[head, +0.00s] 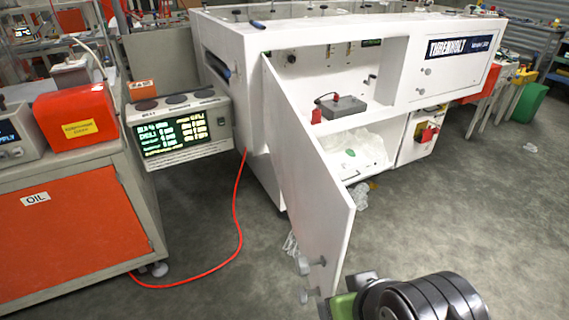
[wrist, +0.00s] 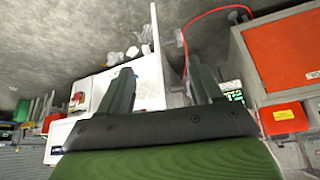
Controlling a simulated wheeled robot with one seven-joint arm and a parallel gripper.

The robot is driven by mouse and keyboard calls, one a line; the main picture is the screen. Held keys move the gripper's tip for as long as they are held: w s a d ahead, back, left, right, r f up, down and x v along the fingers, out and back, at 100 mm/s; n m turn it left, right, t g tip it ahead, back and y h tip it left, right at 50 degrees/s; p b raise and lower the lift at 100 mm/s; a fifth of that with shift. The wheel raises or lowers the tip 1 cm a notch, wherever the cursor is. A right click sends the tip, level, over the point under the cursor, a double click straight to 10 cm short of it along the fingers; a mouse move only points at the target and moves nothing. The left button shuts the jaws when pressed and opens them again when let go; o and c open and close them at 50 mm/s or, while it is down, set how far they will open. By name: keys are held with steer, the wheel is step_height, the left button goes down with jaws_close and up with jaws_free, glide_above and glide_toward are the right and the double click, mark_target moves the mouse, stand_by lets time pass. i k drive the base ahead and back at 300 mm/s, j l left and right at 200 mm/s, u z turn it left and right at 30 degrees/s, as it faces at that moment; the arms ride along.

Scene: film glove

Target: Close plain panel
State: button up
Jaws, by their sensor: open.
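The plain white panel (head: 305,170) stands swung open on the white machine cabinet (head: 225,40). It is hinged at the left of the opening and its free edge points toward me. Grey knobs (head: 303,266) sit near its lower free end. My gripper (head: 350,297) is at the bottom of the head view, just right of the panel's free end, partly hidden by my arm. In the wrist view my gripper (wrist: 160,64) has its fingers apart. The panel (wrist: 155,40) shows there nearly edge-on, between and beyond the fingers. I cannot tell whether they touch it.
Inside the cabinet are a grey box (head: 343,107) and a clear plastic bag (head: 350,152). A lettered panel (head: 455,60) is shut at the right. A red hose (head: 238,215) lies on the floor at left, beside an orange-fronted bench (head: 70,240).

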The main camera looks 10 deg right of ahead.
mark_target(321, 212)
steer(key=i+j+u, duration=0.1)
steer(key=j, duration=0.3)
steer(key=i+j+u, duration=0.1)
steer(key=i+j, duration=0.15)
steer(key=j, duration=0.15)
steer(key=i+j, duration=0.2)
steer(key=j, duration=0.15)
steer(key=i+j+z, duration=0.1)
steer(key=j, duration=0.3)
steer(key=i, duration=0.1)
